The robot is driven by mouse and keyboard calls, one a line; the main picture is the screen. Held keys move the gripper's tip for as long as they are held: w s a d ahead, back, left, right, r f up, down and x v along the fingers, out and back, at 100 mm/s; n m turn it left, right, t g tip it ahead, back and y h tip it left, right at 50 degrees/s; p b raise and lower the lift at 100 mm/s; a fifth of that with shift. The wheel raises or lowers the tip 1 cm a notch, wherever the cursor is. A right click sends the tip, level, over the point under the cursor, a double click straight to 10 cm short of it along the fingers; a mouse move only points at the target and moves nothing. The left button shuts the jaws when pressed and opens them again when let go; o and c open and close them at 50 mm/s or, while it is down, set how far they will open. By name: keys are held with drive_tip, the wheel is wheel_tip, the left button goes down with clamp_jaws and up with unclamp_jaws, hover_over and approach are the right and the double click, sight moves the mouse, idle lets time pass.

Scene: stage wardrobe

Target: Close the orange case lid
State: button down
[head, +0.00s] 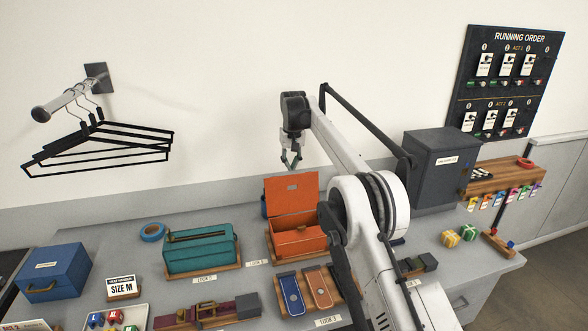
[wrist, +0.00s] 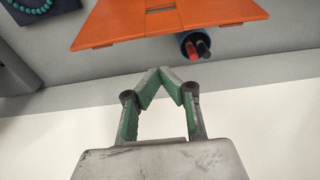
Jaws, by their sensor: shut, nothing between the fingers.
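The orange case (head: 297,240) stands on a wooden base on the bench, in the middle of the head view. Its lid (head: 292,195) is up, standing steeply at the back of the case. My gripper (head: 290,165) is in the air just above and behind the lid's top edge, pointing down. In the wrist view the lid (wrist: 165,20) fills the upper part of the picture. There my gripper (wrist: 163,70) has its fingertips together with nothing between them, apart from the lid. My arm hides the case's right side in the head view.
A teal case (head: 200,252) stands left of the orange one, with blue tape (head: 152,232) behind it. A blue cup with red and black pens (wrist: 195,46) stands behind the lid. A dark grey box (head: 440,165) is at the right. The air left of my gripper is free.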

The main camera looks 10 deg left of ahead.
drive_tip(key=shift+s+d+r+p, duration=0.1)
drive_tip(key=shift+s+d+p, duration=0.2)
drive_tip(key=shift+s, duration=0.6)
drive_tip(key=shift+s+d+r+p, duration=0.15)
drive_tip(key=shift+s+d, duration=0.25)
drive_tip(key=shift+s, duration=0.45)
drive_tip(key=shift+f, duration=0.1)
drive_tip(key=shift+s+b, duration=0.25)
drive_tip(key=shift+b, duration=0.1)
